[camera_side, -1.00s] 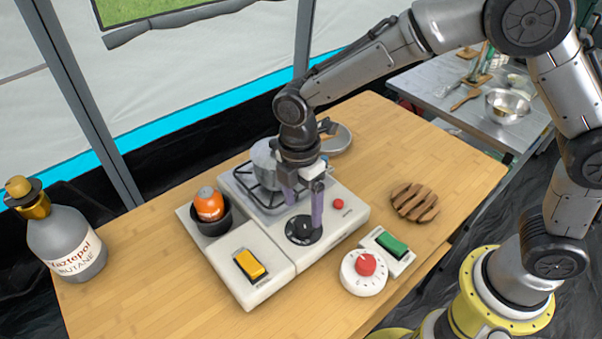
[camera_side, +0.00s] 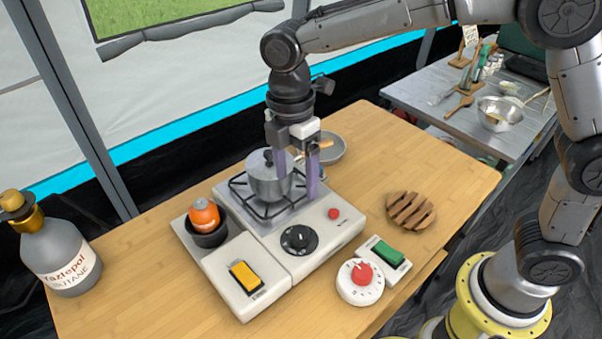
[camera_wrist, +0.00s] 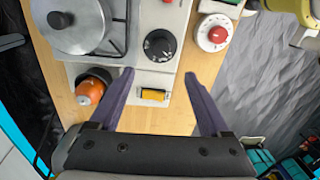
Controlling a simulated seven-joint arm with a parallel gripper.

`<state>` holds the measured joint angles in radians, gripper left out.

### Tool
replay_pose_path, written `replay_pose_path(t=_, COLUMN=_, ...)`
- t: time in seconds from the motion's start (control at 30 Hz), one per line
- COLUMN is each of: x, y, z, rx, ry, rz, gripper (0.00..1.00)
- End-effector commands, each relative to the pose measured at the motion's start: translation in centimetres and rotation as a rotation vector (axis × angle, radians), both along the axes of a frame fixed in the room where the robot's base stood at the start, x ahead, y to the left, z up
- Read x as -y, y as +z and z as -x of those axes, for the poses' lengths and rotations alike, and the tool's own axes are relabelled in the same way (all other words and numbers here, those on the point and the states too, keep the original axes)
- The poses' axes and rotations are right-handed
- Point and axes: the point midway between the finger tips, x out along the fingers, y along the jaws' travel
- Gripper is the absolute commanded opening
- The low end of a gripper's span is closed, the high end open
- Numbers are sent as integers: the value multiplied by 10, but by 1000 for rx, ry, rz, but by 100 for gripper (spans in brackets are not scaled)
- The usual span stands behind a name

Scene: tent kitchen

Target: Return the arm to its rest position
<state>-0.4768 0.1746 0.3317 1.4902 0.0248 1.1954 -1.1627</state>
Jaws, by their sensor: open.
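My gripper (camera_side: 298,192) is open and empty, its two purple fingers pointing down above the stove in the side view. It also shows in the wrist view (camera_wrist: 158,92), with the fingers spread wide and nothing between them. The stove (camera_side: 328,236) is white with a black control knob (camera_side: 299,239) and a red button (camera_side: 333,213). A lidded grey pot (camera_side: 268,181) sits on its burner grate, just behind and left of the fingers. The fingers partly overlap the pot's right side in the side view.
An orange-topped canister (camera_side: 204,215) sits in the stove's left holder, near a yellow switch (camera_side: 246,275). A timer (camera_side: 360,282), green switch (camera_side: 387,252), wooden trivet (camera_side: 411,211), pan (camera_side: 328,149) and butane bottle (camera_side: 62,252) stand around it.

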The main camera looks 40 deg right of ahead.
Motion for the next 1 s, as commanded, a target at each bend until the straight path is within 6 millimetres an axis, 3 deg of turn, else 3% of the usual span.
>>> replay_pose_path(t=0.13, x=25, y=35, z=-7, rx=74, ry=-62, rz=-35, gripper=80)
replay_pose_path(t=0.23, x=59, y=69, z=6, rx=143, ry=-130, rz=-61, gripper=80)
replay_pose_path(t=0.33, x=95, y=97, z=31, rx=216, ry=-256, rz=-86, gripper=80)
replay_pose_path(t=0.5, x=145, y=119, z=87, rx=332, ry=-557, rz=-135, gripper=80)
replay_pose_path(t=0.63, x=172, y=116, z=133, rx=409, ry=-830, rz=-186, gripper=80)
replay_pose_path(t=0.8, x=192, y=89, z=183, rx=468, ry=-1198, rz=-269, gripper=80)
replay_pose_path(t=1.0, x=194, y=56, z=203, rx=432, ry=-1489, rz=-323, gripper=80)
